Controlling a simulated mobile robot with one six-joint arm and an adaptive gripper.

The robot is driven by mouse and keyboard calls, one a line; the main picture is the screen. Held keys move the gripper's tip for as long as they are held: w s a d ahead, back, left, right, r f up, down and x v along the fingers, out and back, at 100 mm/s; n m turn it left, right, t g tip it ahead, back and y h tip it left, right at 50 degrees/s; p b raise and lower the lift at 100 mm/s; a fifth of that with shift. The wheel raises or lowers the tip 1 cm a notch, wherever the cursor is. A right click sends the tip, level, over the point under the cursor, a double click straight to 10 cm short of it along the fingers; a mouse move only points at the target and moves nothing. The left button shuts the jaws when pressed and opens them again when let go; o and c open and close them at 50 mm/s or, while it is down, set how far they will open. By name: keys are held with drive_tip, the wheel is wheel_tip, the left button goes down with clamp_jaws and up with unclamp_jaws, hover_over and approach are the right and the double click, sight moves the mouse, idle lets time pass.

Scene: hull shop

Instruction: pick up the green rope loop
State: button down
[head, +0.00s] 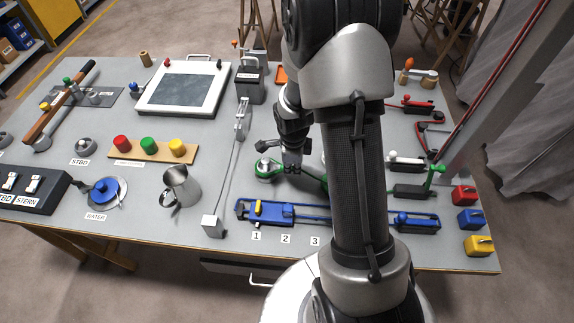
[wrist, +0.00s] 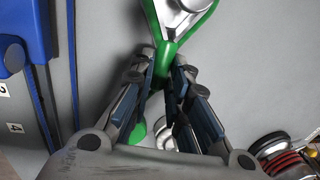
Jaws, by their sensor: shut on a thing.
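The green rope loop (wrist: 166,54) runs between my fingertips in the wrist view, and its upper part goes around a silver round fitting (wrist: 181,14). My gripper (wrist: 168,66) is shut on the rope just below that fitting. In the head view the green rope loop (head: 259,178) rings a silver fitting on the grey bench, and my gripper (head: 292,168) is low over the bench just right of it. A green line carries on to the right, partly hidden behind my arm.
A blue rail (head: 322,213) with a slider lies in front, above number labels. A metal jug (head: 181,186) stands to the left, and a lever with a white block (head: 212,225) is nearer. Red, white and green fittings line the right side, including a red one (head: 411,102).

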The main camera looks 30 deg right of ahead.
wheel_tip(320, 180, up, 20)
drive_tip(key=p, duration=0.6)
drive_tip(key=shift+f, duration=0.2)
idle(0.3)
